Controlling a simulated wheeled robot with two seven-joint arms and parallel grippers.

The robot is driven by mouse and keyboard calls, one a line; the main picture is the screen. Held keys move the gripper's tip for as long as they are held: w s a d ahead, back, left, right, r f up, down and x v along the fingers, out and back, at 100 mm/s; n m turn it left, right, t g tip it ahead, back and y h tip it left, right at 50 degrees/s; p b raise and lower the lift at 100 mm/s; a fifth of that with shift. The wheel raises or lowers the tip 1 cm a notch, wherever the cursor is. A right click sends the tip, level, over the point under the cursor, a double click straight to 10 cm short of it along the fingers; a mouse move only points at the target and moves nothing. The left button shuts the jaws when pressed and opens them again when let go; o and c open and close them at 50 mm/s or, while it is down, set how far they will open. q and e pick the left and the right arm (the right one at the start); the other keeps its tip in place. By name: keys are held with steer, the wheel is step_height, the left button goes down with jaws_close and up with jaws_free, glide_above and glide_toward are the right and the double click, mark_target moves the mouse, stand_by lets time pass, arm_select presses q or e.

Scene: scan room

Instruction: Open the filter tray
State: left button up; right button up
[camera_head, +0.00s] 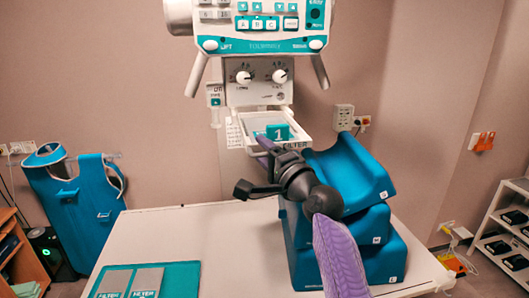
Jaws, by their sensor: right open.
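The filter tray (297,146) is a white frame with a FILTER label on its front, under the X-ray head (258,95). It sticks out towards me, and a teal piece marked 1 (278,132) shows in it. My right gripper (252,165) is dark, open and just in front of the tray. Its upper finger overlaps the tray's front left edge; I cannot tell whether it touches. The gripper hides part of the tray's front. My left gripper is not in view.
Blue stacked wedge cushions (350,165) stand on the white table (225,245), right of my right arm. A teal mat (185,280) with two grey filter plates lies front left. The table's middle left is clear. A blue apron (75,205) hangs at left; a shelf (507,215) stands at right.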

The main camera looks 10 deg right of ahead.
steer(key=b+v, duration=0.1)
steer(key=v, duration=0.9)
steer(key=shift+b, duration=0.4)
